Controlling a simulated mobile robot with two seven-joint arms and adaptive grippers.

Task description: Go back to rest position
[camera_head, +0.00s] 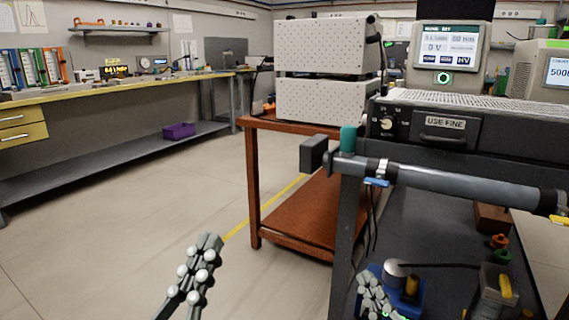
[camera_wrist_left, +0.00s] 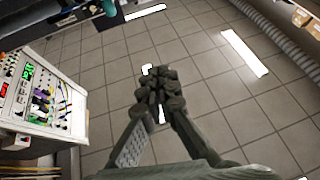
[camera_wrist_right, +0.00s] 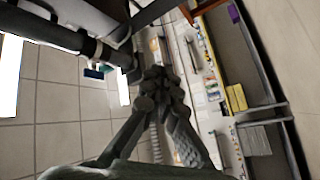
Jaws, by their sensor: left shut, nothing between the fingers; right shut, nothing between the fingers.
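My left gripper (camera_head: 209,242) rises from the bottom of the head view, shut and empty, over open floor left of the brown cart. In the left wrist view its fingertips (camera_wrist_left: 155,82) meet with only tiled floor beyond them. My right gripper (camera_head: 372,285) is low in the head view, beside the dark bench frame and below the grey pipe. In the right wrist view its fingertips (camera_wrist_right: 157,85) are closed together with nothing between them. Most of both arms is out of view.
The grey pipe (camera_head: 460,183) crosses above my right gripper, and a blue-based device (camera_head: 410,285) is close to it. A brown cart (camera_head: 290,215) stands at centre with perforated boxes (camera_head: 320,47). A long workbench (camera_head: 110,90) is at left. The floor (camera_head: 110,215) between is clear.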

